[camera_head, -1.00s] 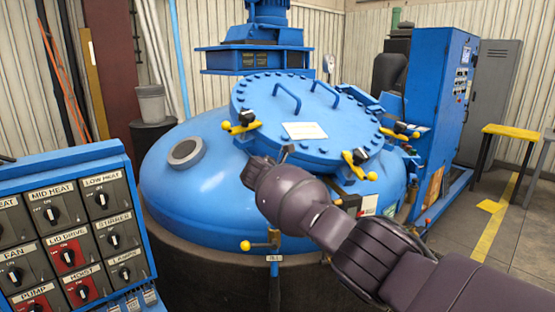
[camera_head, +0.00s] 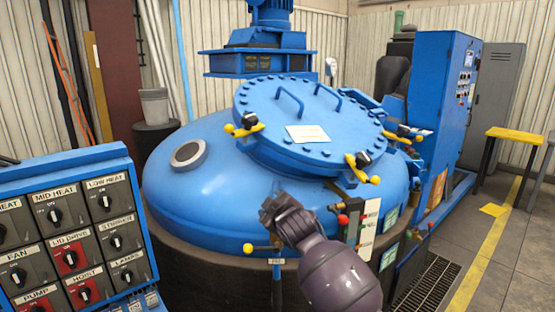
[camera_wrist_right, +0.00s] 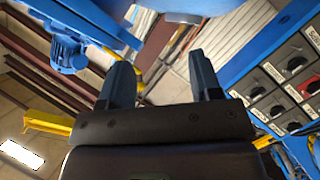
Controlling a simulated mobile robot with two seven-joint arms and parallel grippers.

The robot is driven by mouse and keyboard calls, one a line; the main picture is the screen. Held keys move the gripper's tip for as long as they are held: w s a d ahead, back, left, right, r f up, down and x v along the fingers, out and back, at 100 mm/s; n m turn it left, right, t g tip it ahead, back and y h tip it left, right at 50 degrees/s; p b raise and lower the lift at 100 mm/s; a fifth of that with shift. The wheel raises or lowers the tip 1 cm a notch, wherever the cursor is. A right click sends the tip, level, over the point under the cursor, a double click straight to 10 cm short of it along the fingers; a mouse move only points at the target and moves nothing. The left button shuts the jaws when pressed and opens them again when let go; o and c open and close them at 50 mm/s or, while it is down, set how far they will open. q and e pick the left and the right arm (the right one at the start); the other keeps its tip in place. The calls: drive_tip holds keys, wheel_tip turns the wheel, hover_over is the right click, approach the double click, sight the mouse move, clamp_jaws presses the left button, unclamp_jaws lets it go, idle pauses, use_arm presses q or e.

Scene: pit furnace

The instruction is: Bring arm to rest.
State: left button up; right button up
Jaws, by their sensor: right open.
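My right arm comes in from the lower right in the head view, in front of the blue furnace (camera_head: 215,210). Its gripper (camera_head: 272,205) is in front of the furnace's lower front, below the lid (camera_head: 310,125). In the right wrist view the two dark fingers of the right gripper (camera_wrist_right: 163,85) stand apart with nothing between them. My left gripper does not show in either view.
A blue control panel (camera_head: 75,165) with rotary switches stands at the left; it also shows in the right wrist view (camera_wrist_right: 235,75). Yellow-handled lid clamps (camera_head: 362,167) ring the lid. A blue cabinet (camera_head: 440,120) and a yellow-topped table (camera_head: 516,136) stand at the right.

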drive_tip(key=s+d+f+m+t+h, duration=0.1)
drive_tip(key=s+d+f+m, duration=0.4)
drive_tip(key=s+d+f, duration=0.4)
drive_tip(key=s+d+f+m+t+h, duration=0.1)
drive_tip(key=s+d+f+m, duration=0.45)
drive_tip(key=s+d, duration=0.5)
drive_tip(key=s+d+f+g+h, duration=0.1)
drive_tip(key=s+d+f, duration=0.3)
drive_tip(key=s+f, duration=0.4)
drive_tip(key=s+d+f+m+g+h, duration=0.1)
drive_tip(key=s+d+f+g, duration=0.3)
drive_tip(key=s+f, duration=0.4)
drive_tip(key=s+d+h, duration=0.1)
drive_tip(key=s, duration=0.6)
drive_tip(key=shift+d+f, duration=0.2)
drive_tip(key=shift+f, duration=0.2)
drive_tip(key=shift+m, duration=0.25)
